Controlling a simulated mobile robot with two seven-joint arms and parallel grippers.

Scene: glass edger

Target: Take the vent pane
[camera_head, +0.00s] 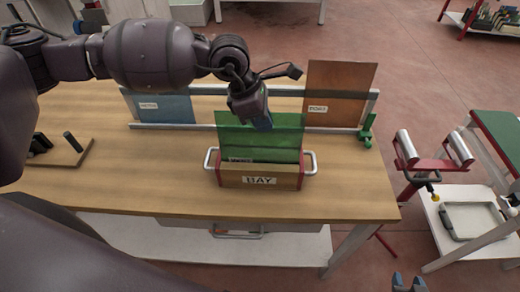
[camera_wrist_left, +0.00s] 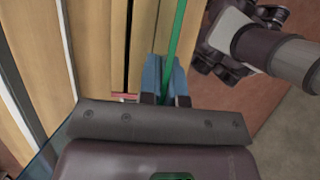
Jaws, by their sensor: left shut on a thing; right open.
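A green pane (camera_head: 285,132) stands upright in a wooden box marked BAY (camera_head: 232,178) on the table. A small label low on the pane is too blurred to read. My left gripper (camera_head: 262,123) is at the pane's upper middle. In the left wrist view its blue fingertips (camera_wrist_left: 165,82) are shut on the green pane (camera_wrist_left: 178,40), seen edge-on. The pane's lower part is hidden by the box front. My right gripper (camera_head: 408,284) is open and empty at the bottom edge, away from the table.
Behind stand a blue pane (camera_head: 165,111) and an orange-brown pane (camera_head: 338,88) in a metal rail rack (camera_head: 190,127). A tray with dark pegs (camera_head: 62,152) is at the left. A roller stand (camera_head: 435,160) is at the right. The table front right (camera_head: 350,200) is clear.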

